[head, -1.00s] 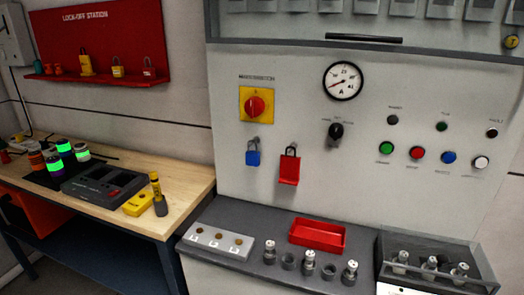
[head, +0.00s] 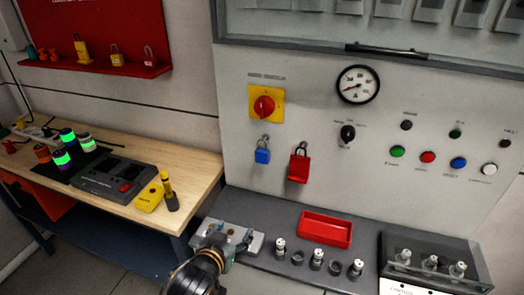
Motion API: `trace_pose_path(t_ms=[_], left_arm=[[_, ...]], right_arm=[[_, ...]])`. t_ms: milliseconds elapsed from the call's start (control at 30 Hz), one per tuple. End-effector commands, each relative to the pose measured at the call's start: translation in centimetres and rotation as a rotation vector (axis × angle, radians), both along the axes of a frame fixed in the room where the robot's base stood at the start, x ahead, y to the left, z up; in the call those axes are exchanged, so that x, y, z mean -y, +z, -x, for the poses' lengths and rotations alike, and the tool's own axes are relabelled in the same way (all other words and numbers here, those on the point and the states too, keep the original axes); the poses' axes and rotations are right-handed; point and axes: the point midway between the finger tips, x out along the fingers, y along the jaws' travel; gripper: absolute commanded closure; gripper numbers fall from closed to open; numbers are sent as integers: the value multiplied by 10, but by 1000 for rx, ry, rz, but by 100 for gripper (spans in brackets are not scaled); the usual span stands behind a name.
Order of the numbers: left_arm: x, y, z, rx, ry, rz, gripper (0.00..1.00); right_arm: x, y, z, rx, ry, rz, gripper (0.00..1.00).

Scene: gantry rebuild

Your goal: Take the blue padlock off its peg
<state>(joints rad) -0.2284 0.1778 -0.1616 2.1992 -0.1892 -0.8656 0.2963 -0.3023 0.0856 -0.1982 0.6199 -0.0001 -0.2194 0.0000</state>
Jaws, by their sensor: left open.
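The blue padlock (head: 262,156) hangs by its shackle on a peg of the grey panel, below the yellow and red rotary switch (head: 264,105). A red lock-out piece (head: 299,168) hangs on another peg just to its right. My left gripper (head: 231,236) is open, low in the picture, in front of the grey block with holes on the ledge and hiding part of it. It is well below the blue padlock and apart from it. My right gripper is not in view.
The dark ledge carries a red tray (head: 325,229) and several metal fittings. A clear-covered box (head: 432,262) stands at the right. The wooden bench (head: 196,178) at left holds a dark device and a yellow tool.

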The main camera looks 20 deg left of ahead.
Motion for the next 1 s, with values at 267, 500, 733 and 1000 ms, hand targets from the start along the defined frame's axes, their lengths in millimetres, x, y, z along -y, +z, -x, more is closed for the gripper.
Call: trace_pose_path(t_ms=[267,500,733,1000], left_arm=[[10,104,-63,380,-43,45,35],[12,112,-103,407,-50,50,35],[14,108,-142,405,-49,48,35],[14,111,-160,403,-49,49,35]], right_arm=[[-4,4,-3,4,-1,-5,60],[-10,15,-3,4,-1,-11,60],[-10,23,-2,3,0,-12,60],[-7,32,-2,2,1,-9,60]])
